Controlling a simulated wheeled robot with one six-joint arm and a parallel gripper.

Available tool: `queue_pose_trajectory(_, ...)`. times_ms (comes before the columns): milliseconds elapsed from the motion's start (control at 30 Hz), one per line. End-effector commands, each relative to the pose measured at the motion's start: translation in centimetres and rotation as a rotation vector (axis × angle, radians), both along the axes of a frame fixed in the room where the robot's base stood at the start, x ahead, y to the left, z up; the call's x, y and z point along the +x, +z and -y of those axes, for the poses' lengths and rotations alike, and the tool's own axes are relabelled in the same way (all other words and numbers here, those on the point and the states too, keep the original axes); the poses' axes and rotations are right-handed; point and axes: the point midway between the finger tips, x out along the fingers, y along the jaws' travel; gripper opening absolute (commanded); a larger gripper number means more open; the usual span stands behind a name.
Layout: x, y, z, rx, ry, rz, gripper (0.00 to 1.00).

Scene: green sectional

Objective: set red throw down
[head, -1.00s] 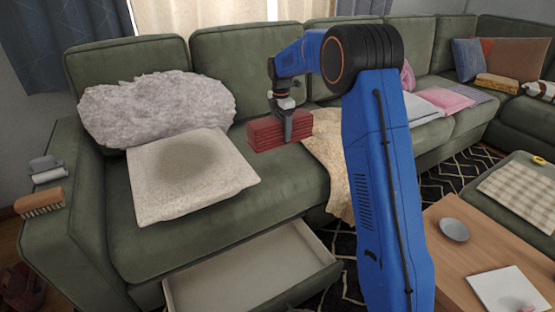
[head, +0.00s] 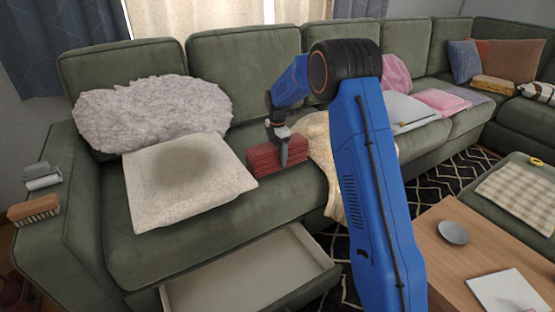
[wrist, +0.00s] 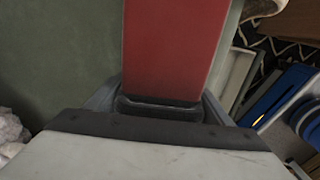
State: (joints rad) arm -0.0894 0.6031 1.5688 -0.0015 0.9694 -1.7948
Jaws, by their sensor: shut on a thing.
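The red throw (head: 264,158) is a folded, layered block in the head view, at the sofa seat between the cream cushion and the beige blanket. My gripper (head: 284,160) is shut on it from above. In the wrist view the red throw (wrist: 175,45) runs straight out from the jaws, with the green seat beside it. The throw looks level and low over the green sofa seat (head: 230,225); I cannot tell whether its underside touches the seat.
A cream cushion (head: 185,185) lies just left of the throw, with a fluffy grey pillow (head: 150,112) behind. A beige blanket (head: 322,150) drapes over the seat to the right. An open drawer (head: 250,275) juts out below the sofa. A wooden table (head: 440,255) stands at the right.

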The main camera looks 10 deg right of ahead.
Motion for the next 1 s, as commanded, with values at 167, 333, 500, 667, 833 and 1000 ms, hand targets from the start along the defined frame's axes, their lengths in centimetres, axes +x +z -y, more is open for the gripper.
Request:
queue_pose_trajectory(167, 0.0, -2.3, 0.0, 0.0, 0.0, 0.0, 0.4)
queue_pose_trajectory(333, 0.0, -2.5, 0.0, 0.0, 0.0, 0.001, 0.4)
queue_pose_trajectory(500, 0.0, -2.6, 0.0, 0.0, 0.0, 0.001, 0.4)
queue_pose_trajectory(667, 0.0, -2.7, 0.0, 0.0, 0.0, 0.0, 0.93)
queue_pose_trajectory(833, 0.0, -2.7, 0.0, 0.0, 0.0, 0.0, 0.93)
queue_pose_trajectory(1000, 0.0, -2.4, 0.0, 0.0, 0.0, 0.001, 0.93)
